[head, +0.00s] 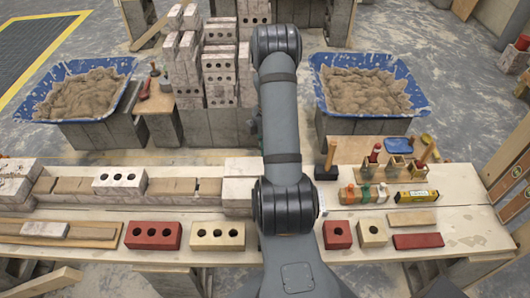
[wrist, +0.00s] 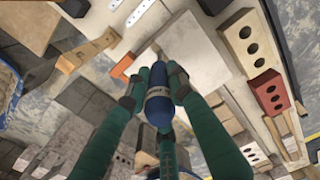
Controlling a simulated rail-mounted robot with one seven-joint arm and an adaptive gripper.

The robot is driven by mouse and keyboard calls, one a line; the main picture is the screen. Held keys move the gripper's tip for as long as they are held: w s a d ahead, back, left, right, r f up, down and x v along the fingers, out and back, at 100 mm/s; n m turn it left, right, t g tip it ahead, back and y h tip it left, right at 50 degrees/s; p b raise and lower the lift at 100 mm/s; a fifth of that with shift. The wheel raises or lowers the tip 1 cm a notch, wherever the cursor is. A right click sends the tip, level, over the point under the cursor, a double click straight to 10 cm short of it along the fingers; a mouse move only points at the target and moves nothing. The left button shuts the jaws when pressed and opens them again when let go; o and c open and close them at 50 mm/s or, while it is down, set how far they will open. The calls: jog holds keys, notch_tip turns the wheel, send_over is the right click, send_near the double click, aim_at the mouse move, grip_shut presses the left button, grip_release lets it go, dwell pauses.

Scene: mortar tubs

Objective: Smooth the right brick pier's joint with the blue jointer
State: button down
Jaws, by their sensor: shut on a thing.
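My gripper (wrist: 155,82) shows in the wrist view, with its green fingers shut on a blue cylindrical handle with a pale label band, which looks like the blue jointer (wrist: 158,98). The jointer's metal end cannot be made out. In the head view my arm hides the gripper and the jointer. A pale brick pier (head: 239,182) stands on the bench just left of my arm, partly hidden by it. Another pale brick pier (head: 17,180) stands at the bench's left end. The joint faces are too small to judge.
Two blue tubs of mortar (head: 125,68) (head: 424,104) stand behind the bench (head: 462,210). Loose bricks lie along its front, including a red one (head: 153,235) and a cream one (head: 216,236). Brick stacks (head: 220,70) stand behind.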

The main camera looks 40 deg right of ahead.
jog(key=shift+s+d, duration=0.1)
jog(key=shift+w+a+r, duration=0.1)
jog(key=shift+w+a, duration=0.45)
jog(key=shift+a, duration=0.1)
notch_tip(320, 180, up, 6)
jog(key=p, duration=0.4)
dwell(0.6)
